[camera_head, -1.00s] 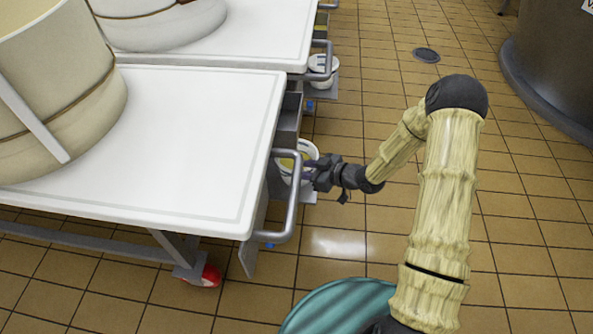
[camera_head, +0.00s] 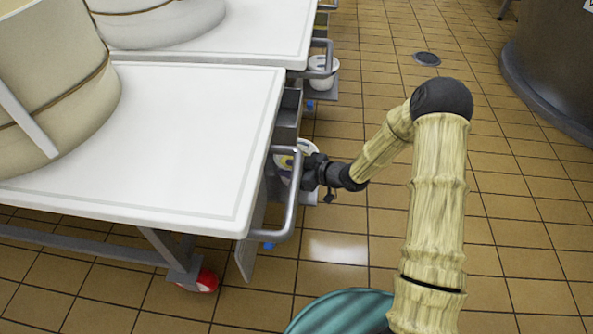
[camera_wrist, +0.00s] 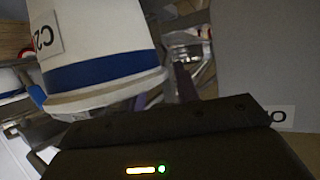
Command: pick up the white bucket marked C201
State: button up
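The white bucket (camera_wrist: 95,28) fills the upper left of the wrist view, with a blue band and a label partly readable as "C2"; the rest of the label is cut off. In the head view the bucket (camera_head: 306,146) is at the near table's right side, partly hidden by the table's handle and my gripper. My gripper (camera_head: 306,172) is at the bucket's right side, very close to it. I cannot tell whether it touches. The fingertips are hidden or too dark to make out, so I cannot see whether they are open or shut.
The near white table (camera_head: 180,130) has a metal handle (camera_head: 291,205) beside my gripper and carries a large cream vat (camera_head: 60,80). Another white bucket (camera_head: 322,72) is by the far table (camera_head: 250,35). Tiled floor (camera_head: 510,215) is clear at right, before a dark vat (camera_head: 555,65).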

dwell(0.4)
grip_shut()
jog(key=shift+d, duration=0.1)
dwell(1.2)
